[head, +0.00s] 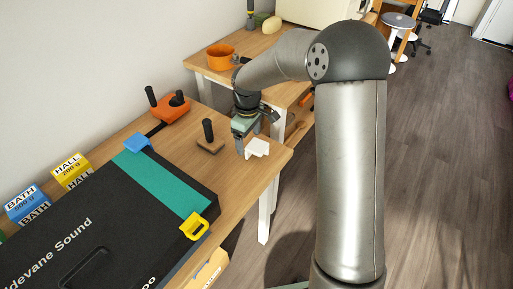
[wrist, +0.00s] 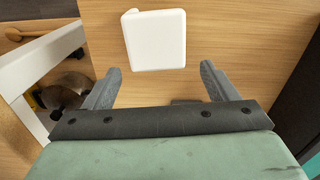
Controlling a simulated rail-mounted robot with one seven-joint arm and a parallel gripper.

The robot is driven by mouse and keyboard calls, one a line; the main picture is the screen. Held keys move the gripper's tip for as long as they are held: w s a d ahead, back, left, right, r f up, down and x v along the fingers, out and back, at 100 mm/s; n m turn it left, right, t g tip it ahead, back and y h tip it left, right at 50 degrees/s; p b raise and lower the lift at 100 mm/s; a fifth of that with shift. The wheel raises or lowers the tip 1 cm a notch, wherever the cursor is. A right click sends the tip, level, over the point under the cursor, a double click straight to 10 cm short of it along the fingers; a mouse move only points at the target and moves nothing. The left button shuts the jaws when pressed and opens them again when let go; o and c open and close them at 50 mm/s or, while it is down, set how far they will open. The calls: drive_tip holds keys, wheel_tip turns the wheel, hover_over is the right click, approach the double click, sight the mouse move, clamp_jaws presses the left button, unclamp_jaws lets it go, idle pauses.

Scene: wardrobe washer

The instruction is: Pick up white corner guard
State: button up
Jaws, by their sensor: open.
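The white corner guard (head: 257,148) lies on the wooden table near its right front corner in the head view. In the wrist view the white corner guard (wrist: 155,40) shows as a flat rounded plate with a short lip at its upper left. My gripper (head: 243,146) is just left of the guard in the head view, pointing down. In the wrist view my gripper (wrist: 156,82) is open, with its two fingers apart and the guard ahead of and between their tips. Nothing is visibly held. I cannot tell the exact height of the fingertips above the table.
A brown block with a black knob (head: 209,143) stands just left of my gripper. A large black box (head: 110,225) carries a blue corner piece (head: 137,142) and a yellow one (head: 195,226). An orange block with black knobs (head: 169,108) and an orange pot (head: 220,57) are farther back.

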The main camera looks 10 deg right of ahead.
sight(250, 142)
drive_tip(key=f, duration=0.4)
drive_tip(key=shift+d+f, duration=0.2)
drive_tip(key=shift+d, duration=0.05)
drive_tip(key=c, duration=1.1)
drive_tip(key=shift+o, duration=0.2)
drive_tip(key=shift+r, duration=0.1)
